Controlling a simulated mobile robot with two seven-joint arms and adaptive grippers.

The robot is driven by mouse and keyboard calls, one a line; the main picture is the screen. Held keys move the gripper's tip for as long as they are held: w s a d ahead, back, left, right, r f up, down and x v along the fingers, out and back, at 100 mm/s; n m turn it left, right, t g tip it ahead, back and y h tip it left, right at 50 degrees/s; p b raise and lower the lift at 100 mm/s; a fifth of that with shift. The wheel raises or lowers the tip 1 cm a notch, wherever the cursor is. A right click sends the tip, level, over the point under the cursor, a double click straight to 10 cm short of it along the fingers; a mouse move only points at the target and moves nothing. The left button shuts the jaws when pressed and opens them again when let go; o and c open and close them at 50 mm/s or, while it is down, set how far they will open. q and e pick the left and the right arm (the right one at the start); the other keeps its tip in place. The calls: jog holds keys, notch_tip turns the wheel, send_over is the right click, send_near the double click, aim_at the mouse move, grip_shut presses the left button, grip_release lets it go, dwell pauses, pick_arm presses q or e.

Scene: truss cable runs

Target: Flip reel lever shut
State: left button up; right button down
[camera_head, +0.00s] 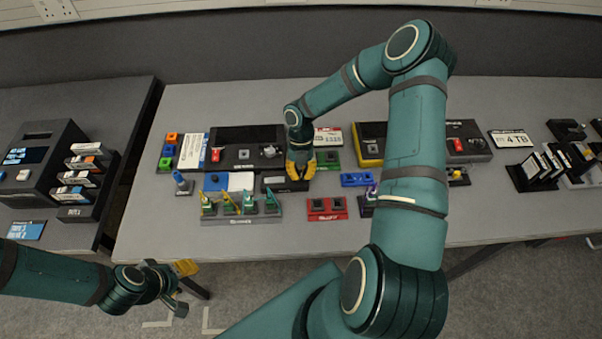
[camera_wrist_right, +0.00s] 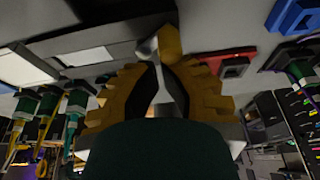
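My right gripper (camera_head: 300,178) has yellow fingers and points down over the middle of the bench, above a low dark unit (camera_head: 286,185) with a pale top piece. In the right wrist view the yellow fingers (camera_wrist_right: 164,62) rise on both sides, with a thin silvery piece (camera_wrist_right: 157,80) between them. Whether they grip it is unclear. I cannot make out a reel lever for certain; the gripper hides part of that area. My left gripper (camera_head: 166,285) hangs at the lower left, off the bench, away from the objects; its fingers are hard to read.
A rack of green connectors (camera_head: 240,207) stands front left of the right gripper. A red socket block (camera_head: 326,208) lies to its front right, a blue one (camera_head: 356,179) to its right. Black decks (camera_head: 245,140) stand behind. The bench's front left is clear.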

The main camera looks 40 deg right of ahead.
jog(key=shift+w, duration=0.15)
jog(key=shift+w+a, duration=0.2)
jog(key=shift+w, duration=0.5)
jog(key=shift+a, duration=0.1)
